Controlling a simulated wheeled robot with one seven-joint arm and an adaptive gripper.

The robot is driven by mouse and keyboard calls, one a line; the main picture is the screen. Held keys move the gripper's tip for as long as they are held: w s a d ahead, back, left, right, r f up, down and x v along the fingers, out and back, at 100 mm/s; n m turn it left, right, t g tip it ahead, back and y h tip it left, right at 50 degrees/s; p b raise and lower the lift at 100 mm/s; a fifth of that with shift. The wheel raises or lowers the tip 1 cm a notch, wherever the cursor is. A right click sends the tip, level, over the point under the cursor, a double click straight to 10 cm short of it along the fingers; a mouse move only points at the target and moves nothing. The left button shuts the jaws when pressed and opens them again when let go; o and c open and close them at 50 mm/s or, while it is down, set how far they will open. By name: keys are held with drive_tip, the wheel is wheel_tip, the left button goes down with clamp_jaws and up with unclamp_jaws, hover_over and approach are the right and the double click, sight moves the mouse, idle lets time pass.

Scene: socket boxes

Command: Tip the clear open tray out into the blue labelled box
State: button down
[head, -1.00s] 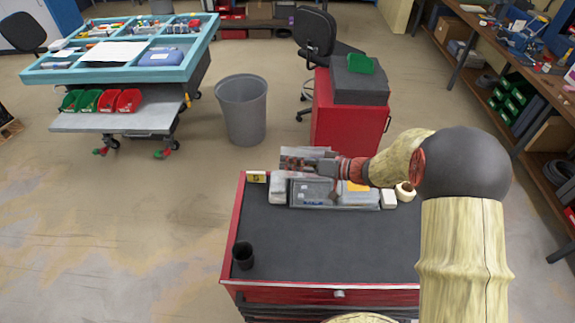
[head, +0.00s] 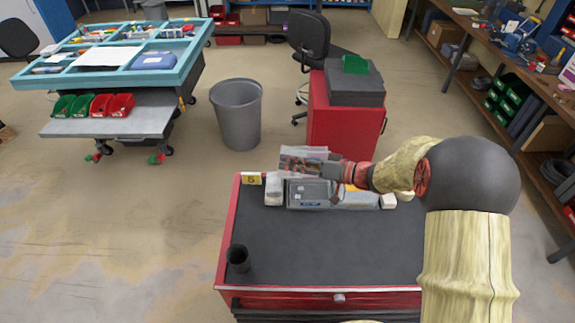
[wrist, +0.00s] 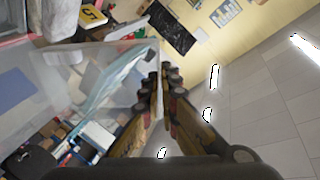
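My gripper (head: 332,170) is over the back edge of the red cabinet, shut on one wall of the clear open tray (head: 303,154). In the wrist view the tray (wrist: 80,80) fills the left side, see-through and strongly tilted in the picture, with its wall between the fingertips (wrist: 162,90). I cannot tell clearly what is inside the tray. A grey box with a small blue label (head: 308,203) lies on the cabinet top, below and in front of the tray. Its far part is partly hidden by my gripper and the tray.
The dark cabinet top (head: 320,245) is mostly clear. A black cup (head: 238,259) stands at its front left. A yellow number tag (head: 251,179) and small pale blocks (head: 388,201) sit along the back. A grey bin (head: 236,115) and another red cabinet (head: 340,125) stand behind.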

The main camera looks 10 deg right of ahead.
drive_tip(key=shift+s+d+t+y+b, duration=0.35)
drive_tip(key=shift+d+y+b, duration=0.15)
drive_tip(key=shift+b, duration=1.1)
drive_tip(key=shift+s+d+t+y+b, duration=0.35)
drive_tip(key=shift+d+b, duration=0.2)
drive_tip(key=shift+b, duration=1.05)
drive_tip(key=shift+s+d+f+t+y+b, duration=0.3)
drive_tip(key=shift+d+y+b, duration=0.25)
drive_tip(key=shift+b, duration=0.9)
drive_tip(key=shift+s+d+f+t+y+b, duration=0.15)
drive_tip(key=shift+s+d+t+y+b, duration=0.3)
drive_tip(key=shift+b, duration=1.05)
drive_tip(key=shift+s+d+f+t+y+b, duration=0.1)
drive_tip(key=shift+s+d+f+y+b, duration=0.35)
drive_tip(key=shift+b, duration=1)
drive_tip(key=shift+s+d+t+y+b, duration=0.25)
drive_tip(key=shift+d+y+b, duration=0.25)
drive_tip(key=shift+b, duration=0.4)
drive_tip(key=shift+s+d+t+y+b, duration=0.1)
drive_tip(key=shift+d+t+y+b, duration=0.15)
drive_tip(key=shift+d+b, duration=0.5)
drive_tip(key=shift+a, duration=0.15)
